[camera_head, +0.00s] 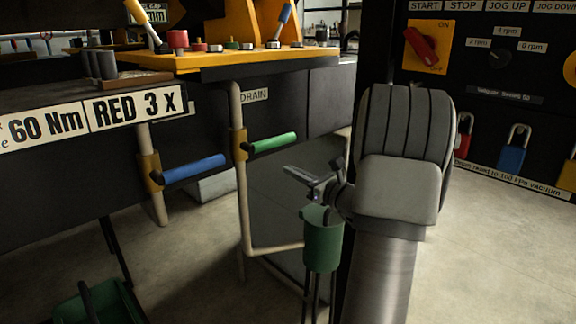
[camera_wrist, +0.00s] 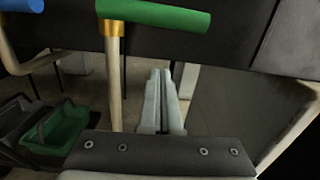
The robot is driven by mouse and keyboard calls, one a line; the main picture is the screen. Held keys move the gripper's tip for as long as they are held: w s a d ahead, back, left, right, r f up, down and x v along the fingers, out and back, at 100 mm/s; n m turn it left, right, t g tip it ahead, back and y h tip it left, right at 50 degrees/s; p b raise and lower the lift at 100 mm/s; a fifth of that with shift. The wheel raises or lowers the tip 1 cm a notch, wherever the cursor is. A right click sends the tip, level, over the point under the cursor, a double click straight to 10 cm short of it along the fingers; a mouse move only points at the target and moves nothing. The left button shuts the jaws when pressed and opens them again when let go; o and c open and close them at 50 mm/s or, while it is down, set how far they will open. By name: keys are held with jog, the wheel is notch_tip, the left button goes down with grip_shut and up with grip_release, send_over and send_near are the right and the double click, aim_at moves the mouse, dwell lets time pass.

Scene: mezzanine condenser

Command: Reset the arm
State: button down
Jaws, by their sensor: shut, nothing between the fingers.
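My arm reaches in from the lower right of the head view, with its padded grey links in front of the black panel edge. My gripper (camera_head: 290,170) points left, towards the pipes below the bench. In the wrist view my gripper (camera_wrist: 160,72) shows its two pale fingers together, with nothing between them. The green valve handle (camera_head: 273,143) is up and left of my gripper and apart from it. It also crosses the top of the wrist view (camera_wrist: 155,14). The blue valve handle (camera_head: 195,168) is farther left.
A green cup-like holder (camera_head: 322,240) stands just below my gripper. A green bin (camera_head: 88,304) is on the floor at lower left. An orange bench top (camera_head: 225,62) is above. A control panel with padlocks (camera_head: 512,148) stands at right. Open floor (camera_head: 480,265) lies at lower right.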

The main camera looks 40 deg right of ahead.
jog(key=s+p, duration=0.1)
jog(key=s, duration=0.7)
jog(key=shift+d, duration=0.45)
jog(key=shift+s, duration=0.1)
